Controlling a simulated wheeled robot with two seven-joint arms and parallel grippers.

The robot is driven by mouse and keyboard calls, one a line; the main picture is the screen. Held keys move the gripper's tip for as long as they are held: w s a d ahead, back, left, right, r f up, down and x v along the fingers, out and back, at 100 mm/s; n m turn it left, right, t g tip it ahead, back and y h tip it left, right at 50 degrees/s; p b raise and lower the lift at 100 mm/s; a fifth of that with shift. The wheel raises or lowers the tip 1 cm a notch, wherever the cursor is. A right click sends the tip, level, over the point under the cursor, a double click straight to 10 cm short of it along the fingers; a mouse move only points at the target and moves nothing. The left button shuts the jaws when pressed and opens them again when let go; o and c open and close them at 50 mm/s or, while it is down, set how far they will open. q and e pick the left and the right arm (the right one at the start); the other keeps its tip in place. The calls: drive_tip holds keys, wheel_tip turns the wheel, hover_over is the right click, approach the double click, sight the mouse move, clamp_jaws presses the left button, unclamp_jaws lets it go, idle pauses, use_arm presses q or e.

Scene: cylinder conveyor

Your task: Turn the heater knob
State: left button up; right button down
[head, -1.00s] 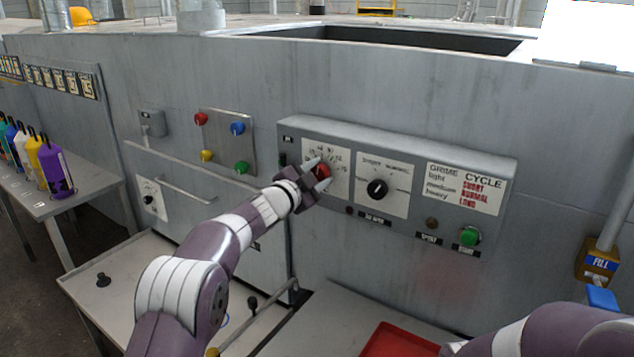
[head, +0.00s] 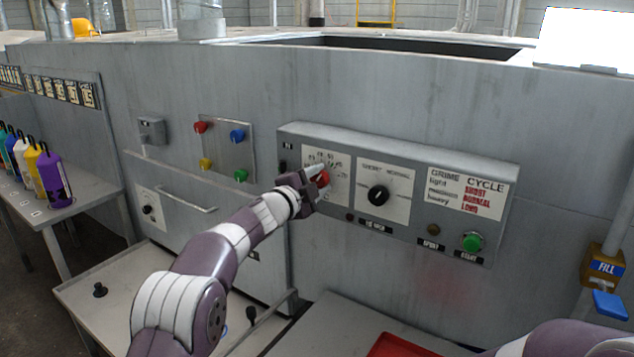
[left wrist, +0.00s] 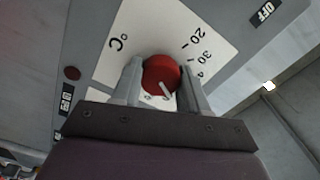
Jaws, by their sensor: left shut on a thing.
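The heater knob (head: 321,178) is red and sits on a white dial plate with temperature marks, at the left of the grey control panel. It also shows in the left wrist view (left wrist: 161,74), with a pale pointer line on its face. My left gripper (head: 317,177) is at the knob, one finger on each side of it, shut on it. In the left wrist view the fingers (left wrist: 160,85) flank the knob, and the marks °C, 20 and 30 show around it. My right gripper is out of view; only part of my right arm shows at the lower right.
A black knob (head: 378,195) on its own white plate sits right of the red one. A green button (head: 472,242) is at the panel's lower right. A plate with several coloured buttons (head: 226,147) is to the left. A red tray (head: 400,346) lies below.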

use_arm(q)
drive_tip(key=o, duration=1.1)
drive_tip(key=shift+c, duration=0.2)
drive_tip(key=shift+s+a+f+b, duration=0.1)
drive_tip(key=shift+s+a+b, duration=0.2)
drive_tip(key=shift+s+b, duration=0.15)
drive_tip(key=b+v, duration=0.3)
drive_tip(key=v, duration=0.8)
drive_tip(key=shift+s+b, duration=0.3)
drive_tip(key=shift+a, duration=0.15)
